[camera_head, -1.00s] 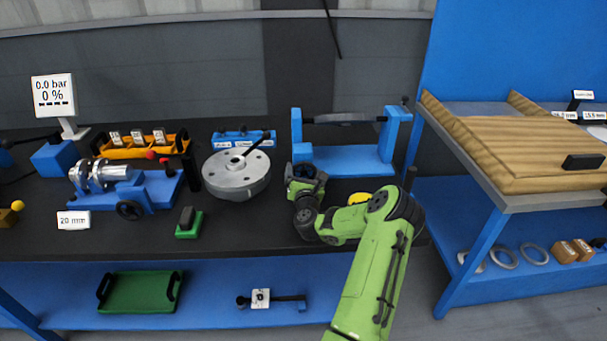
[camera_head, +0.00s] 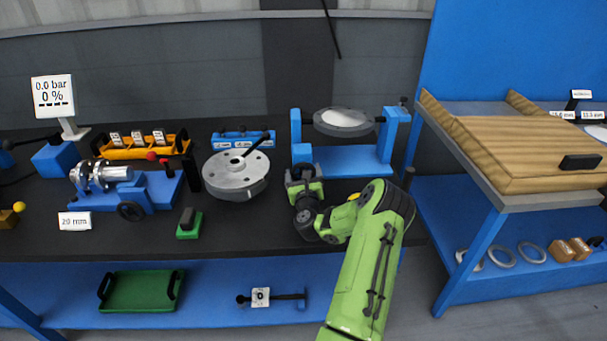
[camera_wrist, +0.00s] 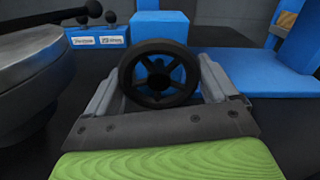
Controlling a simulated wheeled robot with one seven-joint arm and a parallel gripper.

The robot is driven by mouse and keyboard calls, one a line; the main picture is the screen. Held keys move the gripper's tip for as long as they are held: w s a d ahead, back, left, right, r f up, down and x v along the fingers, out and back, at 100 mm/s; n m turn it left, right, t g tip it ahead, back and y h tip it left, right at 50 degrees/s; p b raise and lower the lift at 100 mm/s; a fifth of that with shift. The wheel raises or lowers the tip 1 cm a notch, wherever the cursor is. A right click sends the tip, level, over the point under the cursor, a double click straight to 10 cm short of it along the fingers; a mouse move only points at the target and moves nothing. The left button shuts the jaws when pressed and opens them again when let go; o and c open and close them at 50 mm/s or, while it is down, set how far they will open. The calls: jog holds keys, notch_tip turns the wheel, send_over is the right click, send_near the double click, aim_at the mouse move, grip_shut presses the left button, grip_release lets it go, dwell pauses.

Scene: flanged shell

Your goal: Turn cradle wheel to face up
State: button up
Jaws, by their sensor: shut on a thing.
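The blue cradle (camera_head: 340,160) stands at the back right of the bench, with two posts. A grey disc with a pale face (camera_head: 343,119) hangs between the posts, tilted so that its face shows as an oval. The black cradle wheel (camera_wrist: 158,74) is at the near side of the left post. My gripper (camera_wrist: 155,95) is shut on this wheel, with one finger at each side of its rim.
A round grey flanged part (camera_head: 236,176) stands just left of my gripper. A blue rack with labels (camera_head: 240,138) is behind it. A yellow knob (camera_head: 353,196) shows beside my arm.

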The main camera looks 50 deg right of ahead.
jog(key=shift+n, duration=0.3)
jog(key=o, duration=0.8)
